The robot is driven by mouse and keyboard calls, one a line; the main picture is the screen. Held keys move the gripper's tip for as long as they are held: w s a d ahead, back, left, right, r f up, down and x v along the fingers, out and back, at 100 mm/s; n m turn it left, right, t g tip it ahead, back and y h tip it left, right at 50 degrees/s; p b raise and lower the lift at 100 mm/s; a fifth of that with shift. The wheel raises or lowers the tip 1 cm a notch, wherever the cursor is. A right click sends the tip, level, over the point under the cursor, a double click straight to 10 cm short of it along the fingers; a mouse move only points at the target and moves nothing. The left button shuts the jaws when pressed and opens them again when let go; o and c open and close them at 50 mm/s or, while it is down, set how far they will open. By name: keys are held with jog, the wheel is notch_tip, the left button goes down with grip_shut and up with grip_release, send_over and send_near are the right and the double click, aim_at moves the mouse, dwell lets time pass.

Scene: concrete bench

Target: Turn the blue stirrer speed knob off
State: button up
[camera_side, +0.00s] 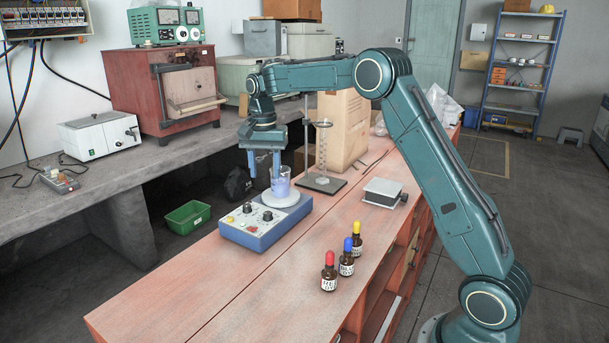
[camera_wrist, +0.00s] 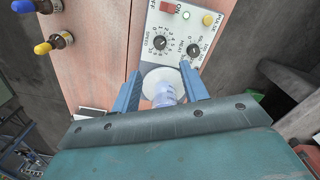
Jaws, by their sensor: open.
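The blue stirrer (camera_side: 250,240) stands on the red bench top, with a sloped grey panel. Its black SPEED knob (camera_wrist: 160,43) is on the panel, beside the HEAT knob (camera_wrist: 192,50). The speed knob also shows in the side view (camera_side: 267,215). A beaker with bluish contents (camera_side: 281,187) stands on the stirrer's round white plate (camera_side: 281,201). My gripper (camera_side: 264,175) is open and points down above the stirrer, close to the beaker. In the wrist view my fingertips (camera_wrist: 161,68) show either side of the beaker's line of sight, short of the knobs. Nothing is gripped.
A red switch (camera_wrist: 167,8) and a yellow PULSE button (camera_wrist: 208,20) are on the panel.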

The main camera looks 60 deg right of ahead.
aim_at(267, 213)
notch_tip(267, 213, down, 12)
jog(key=shift+r, duration=0.1)
dwell(0.5)
grip_shut()
